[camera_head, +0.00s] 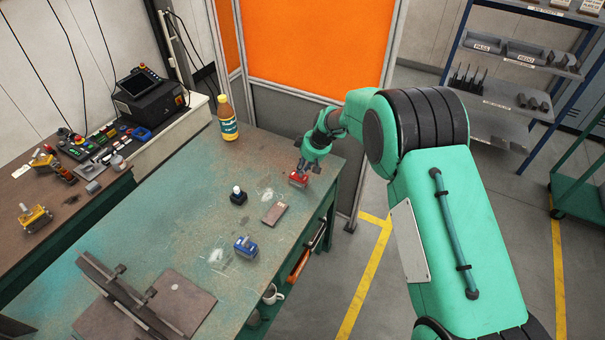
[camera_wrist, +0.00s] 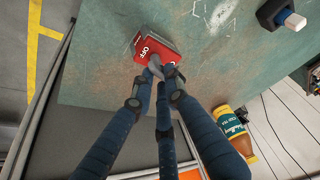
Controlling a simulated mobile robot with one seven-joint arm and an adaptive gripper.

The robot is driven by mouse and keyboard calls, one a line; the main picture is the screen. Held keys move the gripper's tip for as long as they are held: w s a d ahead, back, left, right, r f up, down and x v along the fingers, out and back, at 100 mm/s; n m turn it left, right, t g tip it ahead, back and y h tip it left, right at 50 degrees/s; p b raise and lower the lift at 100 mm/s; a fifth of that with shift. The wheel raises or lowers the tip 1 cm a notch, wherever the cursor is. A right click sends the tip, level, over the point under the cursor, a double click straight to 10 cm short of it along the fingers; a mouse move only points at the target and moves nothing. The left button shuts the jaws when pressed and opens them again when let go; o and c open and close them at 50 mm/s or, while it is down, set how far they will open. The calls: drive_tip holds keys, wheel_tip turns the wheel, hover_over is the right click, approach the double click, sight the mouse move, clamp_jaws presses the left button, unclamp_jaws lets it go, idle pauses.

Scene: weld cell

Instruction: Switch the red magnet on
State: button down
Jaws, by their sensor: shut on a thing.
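The red magnet (camera_head: 297,180) sits on the green worktable (camera_head: 180,205) near its far right corner. In the wrist view the magnet (camera_wrist: 142,48) shows a red face with a white "OFF" label and grey sides. My gripper (camera_head: 304,166) comes down on it from above. In the wrist view the fingers of my gripper (camera_wrist: 160,73) are closed together at the magnet's red face, on a small grey knob. The fingertips cover most of the knob and part of the face, so its exact setting is hidden.
A blue magnet (camera_head: 246,246), a dark block with a white knob (camera_head: 238,197) and a flat brown plate (camera_head: 274,213) lie on the table. An orange screen (camera_head: 315,45) rises behind the table.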

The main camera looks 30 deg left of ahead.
drive_tip(key=shift+w+n+g+b, duration=0.1)
drive_tip(key=shift+n+g+b, duration=0.3)
drive_tip(key=shift+n+b, duration=0.75)
drive_tip(key=c, duration=1.7)
unclamp_jaws()
drive_tip(key=shift+r, duration=0.15)
drive_tip(key=v, duration=1.1)
drive_tip(key=shift+d+r, duration=0.25)
drive_tip(key=shift+r, duration=0.05)
